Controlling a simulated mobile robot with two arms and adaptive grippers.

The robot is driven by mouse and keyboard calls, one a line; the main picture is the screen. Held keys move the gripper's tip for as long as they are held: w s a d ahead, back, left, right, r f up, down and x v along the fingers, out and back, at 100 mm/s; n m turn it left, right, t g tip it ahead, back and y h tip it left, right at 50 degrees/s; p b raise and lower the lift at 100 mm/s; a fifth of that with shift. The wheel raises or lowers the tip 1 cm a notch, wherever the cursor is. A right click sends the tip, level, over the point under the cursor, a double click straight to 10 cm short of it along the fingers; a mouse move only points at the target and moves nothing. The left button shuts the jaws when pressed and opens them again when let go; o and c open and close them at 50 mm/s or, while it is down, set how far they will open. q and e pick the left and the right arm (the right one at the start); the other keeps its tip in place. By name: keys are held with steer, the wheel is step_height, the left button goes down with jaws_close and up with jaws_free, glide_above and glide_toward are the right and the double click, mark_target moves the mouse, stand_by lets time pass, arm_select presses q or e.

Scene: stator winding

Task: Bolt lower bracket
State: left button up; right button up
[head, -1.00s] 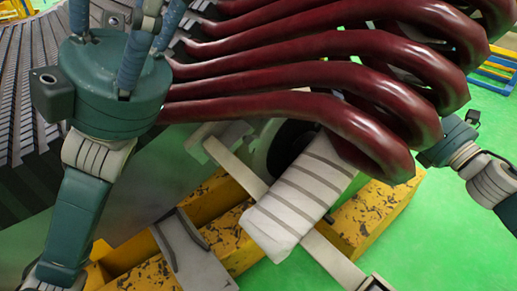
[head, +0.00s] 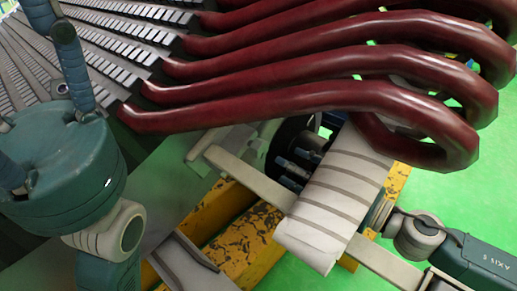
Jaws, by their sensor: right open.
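A pale block with grey bands (head: 335,195) stands tilted below the dark red coil ends (head: 300,100). A flat beige bar (head: 250,178) runs behind it and comes out at its lower right. I cannot tell which of these is the lower bracket. My right arm comes in from the lower right and passes behind the block. The fingers of my right gripper (head: 298,167) show left of the block, dark blue, apart and apparently empty, in front of a dark round opening. The gripper's body is mostly hidden by the block. No bolt is clearly visible. My left gripper is out of view.
The slotted stator core (head: 100,50) fills the upper left. A worn yellow beam (head: 240,235) lies below, with a grey angled plate (head: 185,262) at its left. The red coils hang low over the block. Green floor (head: 470,190) is open at the right.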

steer(key=x, duration=0.9)
steer(key=shift+w+a, duration=0.25)
steer(key=shift+w, duration=0.05)
steer(key=c, duration=1.2)
